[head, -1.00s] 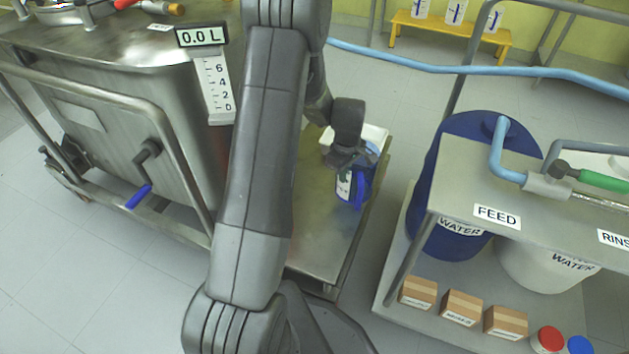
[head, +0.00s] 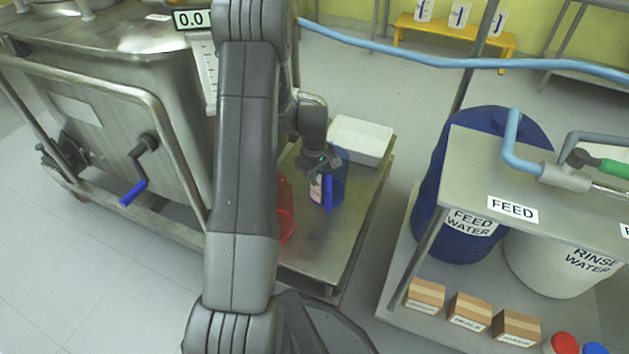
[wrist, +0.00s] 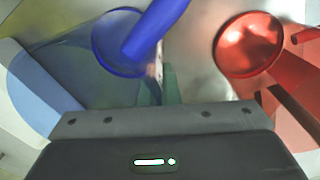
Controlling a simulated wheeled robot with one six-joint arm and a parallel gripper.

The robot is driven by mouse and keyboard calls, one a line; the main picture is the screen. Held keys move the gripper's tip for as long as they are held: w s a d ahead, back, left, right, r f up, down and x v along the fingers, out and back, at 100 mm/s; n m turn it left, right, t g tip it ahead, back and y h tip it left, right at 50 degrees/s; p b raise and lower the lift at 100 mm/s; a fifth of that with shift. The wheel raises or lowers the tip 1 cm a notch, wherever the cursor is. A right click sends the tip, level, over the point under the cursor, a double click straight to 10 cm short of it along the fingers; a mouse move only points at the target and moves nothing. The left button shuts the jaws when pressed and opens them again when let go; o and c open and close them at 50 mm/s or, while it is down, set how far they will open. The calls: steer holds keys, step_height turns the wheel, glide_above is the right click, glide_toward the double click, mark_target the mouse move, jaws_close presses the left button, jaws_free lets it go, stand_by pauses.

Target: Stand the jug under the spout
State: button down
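The blue jug (head: 338,186), with a pale label and a bright blue handle, is upright over the steel cart at my gripper. My gripper (head: 322,162) is at the jug's top and appears shut on it. In the wrist view the jug's blue handle (wrist: 155,35) lies just beyond the gripper bar; the fingertips are not clear there. I cannot tell whether the jug's base touches the cart. A steel tank (head: 130,90) at left has a valve with a blue lever (head: 133,192). I cannot make out a spout; my arm hides part of the tank.
A red jug (head: 286,212) stands left of the blue one, partly behind my arm; it also shows in the wrist view (wrist: 250,45). A white tray (head: 362,138) sits at the cart's back. A bench marked FEED (head: 512,208) stands at right.

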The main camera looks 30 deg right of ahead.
steer(key=shift+w, duration=0.1)
steer(key=shift+a, duration=0.1)
steer(key=shift+f, duration=0.2)
steer(key=c, duration=1.7)
jaws_free()
steer(key=shift+r, duration=0.1)
step_height(320, 180, up, 12)
steer(key=p, duration=0.4)
steer(key=shift+a+r, duration=0.1)
